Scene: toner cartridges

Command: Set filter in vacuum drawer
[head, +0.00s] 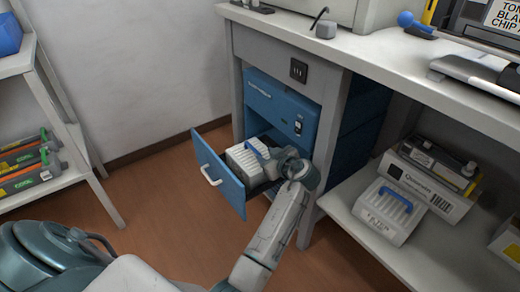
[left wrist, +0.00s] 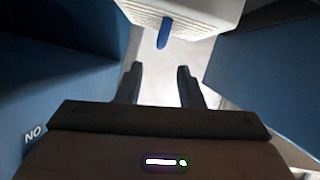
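The vacuum drawer (head: 218,174) is a blue drawer with a white handle, pulled out under the bench below a blue unit (head: 281,105). A white ribbed filter (head: 244,161) with a blue handle sits in the drawer; whether it is fully seated I cannot tell. My left gripper (head: 272,166) is at the filter's right side, its fingertips partly hidden. In the left wrist view, the left gripper (left wrist: 159,84) has its fingers apart with nothing between them. The filter (left wrist: 185,14) and its blue handle (left wrist: 164,33) lie just beyond the fingertips. My right gripper is not in view.
The bench leg (head: 325,160) stands close right of my left arm.

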